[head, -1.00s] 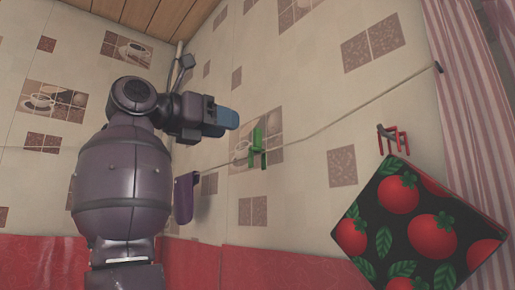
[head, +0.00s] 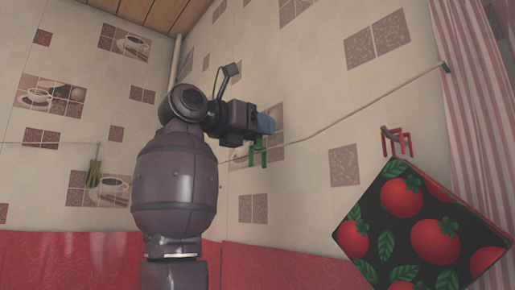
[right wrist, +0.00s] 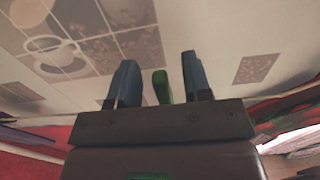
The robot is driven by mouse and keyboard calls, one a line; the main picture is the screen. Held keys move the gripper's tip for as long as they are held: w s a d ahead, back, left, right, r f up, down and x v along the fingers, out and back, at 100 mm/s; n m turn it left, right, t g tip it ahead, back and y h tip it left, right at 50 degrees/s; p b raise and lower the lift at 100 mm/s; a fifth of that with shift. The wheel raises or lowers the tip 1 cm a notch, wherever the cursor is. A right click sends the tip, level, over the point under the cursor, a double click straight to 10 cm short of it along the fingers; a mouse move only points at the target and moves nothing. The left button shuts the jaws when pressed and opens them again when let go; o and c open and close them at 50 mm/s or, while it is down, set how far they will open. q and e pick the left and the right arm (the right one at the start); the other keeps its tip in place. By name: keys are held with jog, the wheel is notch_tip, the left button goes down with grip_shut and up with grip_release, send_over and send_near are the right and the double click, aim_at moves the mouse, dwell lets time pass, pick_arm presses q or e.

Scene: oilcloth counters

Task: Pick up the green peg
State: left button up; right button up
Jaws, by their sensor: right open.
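The green peg (head: 258,155) hangs on the rope along the wall in the head view, just below my right gripper (head: 265,122), which partly covers its top. In the right wrist view the green peg (right wrist: 162,86) shows between the two blue fingers of my right gripper (right wrist: 159,60). The fingers are apart, with a gap on each side of the peg. My left gripper is not in view.
The rope (head: 350,113) runs up right to a hook by the striped curtain (head: 460,120). An olive peg (head: 94,172) hangs on the rope at left. Tiled walls stand close behind.

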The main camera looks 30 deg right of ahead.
jog(key=shift+w+d, duration=0.1)
jog(key=shift+d, duration=0.95)
jog(key=shift+a, duration=0.15)
jog(key=shift+c, duration=0.5)
grip_shut()
jog(key=shift+r, duration=0.15)
notch_tip(320, 180, up, 20)
jog(key=shift+f, duration=0.15)
